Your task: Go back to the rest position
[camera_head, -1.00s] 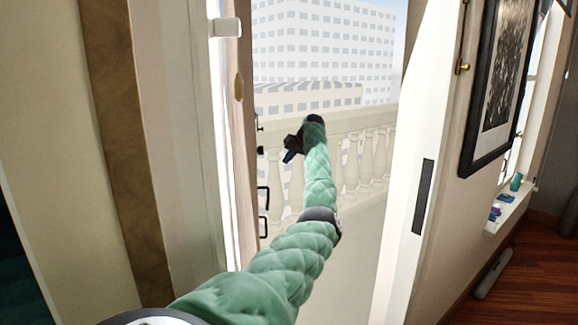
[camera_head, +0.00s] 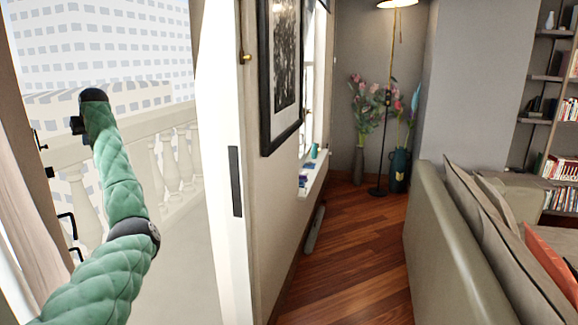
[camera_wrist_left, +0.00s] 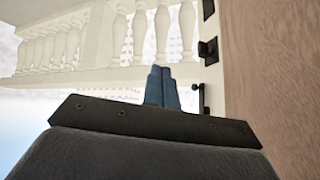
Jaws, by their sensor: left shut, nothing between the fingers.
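My left arm, in a green quilted sleeve, reaches out through the open doorway at the left of the head view. My left gripper (camera_head: 76,125) is at its far end, in front of the balcony balustrade (camera_head: 160,120), and shows only in part there. In the left wrist view the blue fingers of the left gripper (camera_wrist_left: 161,72) are together and empty. My right gripper is not in any view.
A white door frame (camera_head: 222,180) stands just right of my left arm. Black handles (camera_head: 68,222) are on its left.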

